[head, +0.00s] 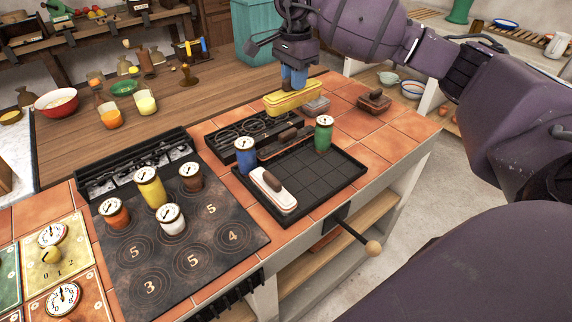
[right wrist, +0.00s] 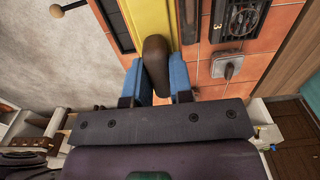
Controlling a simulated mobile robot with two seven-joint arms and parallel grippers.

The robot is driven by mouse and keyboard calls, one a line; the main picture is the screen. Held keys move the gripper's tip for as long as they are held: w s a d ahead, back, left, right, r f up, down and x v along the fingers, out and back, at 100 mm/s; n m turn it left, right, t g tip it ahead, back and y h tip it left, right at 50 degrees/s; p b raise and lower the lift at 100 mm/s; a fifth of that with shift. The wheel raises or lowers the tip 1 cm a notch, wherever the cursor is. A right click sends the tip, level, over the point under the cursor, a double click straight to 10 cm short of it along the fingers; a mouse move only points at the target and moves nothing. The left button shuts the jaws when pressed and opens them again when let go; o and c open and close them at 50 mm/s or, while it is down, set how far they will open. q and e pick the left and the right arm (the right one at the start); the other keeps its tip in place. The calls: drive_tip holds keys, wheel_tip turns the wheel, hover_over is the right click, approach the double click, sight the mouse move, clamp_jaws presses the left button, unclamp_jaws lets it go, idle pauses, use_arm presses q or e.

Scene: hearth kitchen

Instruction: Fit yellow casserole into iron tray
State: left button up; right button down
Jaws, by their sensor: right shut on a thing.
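The yellow casserole (head: 293,98) is a long, narrow dish with a brown handle on top. My right gripper (head: 294,78) is shut on that handle from above, and the casserole seems to hang over the tiled counter beyond the tray. In the right wrist view the blue fingers (right wrist: 157,76) sit on both sides of the brown handle, with the yellow casserole (right wrist: 149,18) beneath. The iron tray (head: 310,176) is black with a gridded floor. A white casserole (head: 273,191) with a brown handle lies along its left side. The rest of its floor looks bare. My left gripper is out of view.
A blue canister (head: 246,156) and a green canister (head: 323,135) stand at the tray's far corners. A black burner unit (head: 232,135) lies behind the tray. A grey dish (head: 317,105) and a brown-red dish (head: 374,102) sit on the tiles. Several canisters stand on the hob (head: 190,247).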

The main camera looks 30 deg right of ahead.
wheel_tip(320, 180, down, 20)
drive_tip(key=shift+b, duration=0.7)
drive_tip(key=shift+r, duration=0.1)
drive_tip(key=shift+f, duration=0.2)
drive_tip(key=c, duration=1.1)
unclamp_jaws()
drive_tip(key=shift+o, duration=0.4)
